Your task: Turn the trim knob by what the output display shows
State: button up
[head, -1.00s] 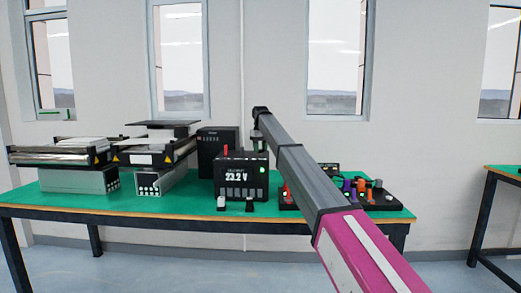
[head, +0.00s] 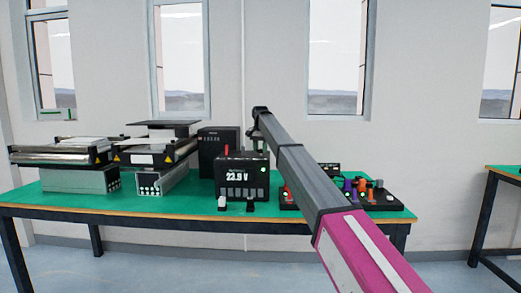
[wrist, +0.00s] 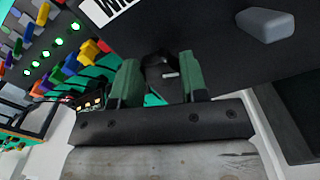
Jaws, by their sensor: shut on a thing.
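The output display (head: 238,176) is on the front of a black box on the green bench and reads what looks like 23.9 V. In the wrist view, my gripper (wrist: 158,80) has its two green fingers closed around a small black knob (wrist: 161,71) with a pale mark, which I take to be the trim knob. The fingers hide its sides. In the head view my arm reaches over the box, and the knob and the fingertips cannot be made out clearly there.
A taller black unit (head: 217,148) stands behind the display box. A black panel (head: 385,200) with coloured levers is at the right, partly behind my arm. Bench space between conveyors and box is clear.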

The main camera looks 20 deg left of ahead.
jog(key=shift+m, duration=0.9)
jog(key=o, duration=0.9)
jog(key=shift+o, duration=0.2)
notch_tip(320, 180, up, 11)
jog(key=shift+f, duration=0.1)
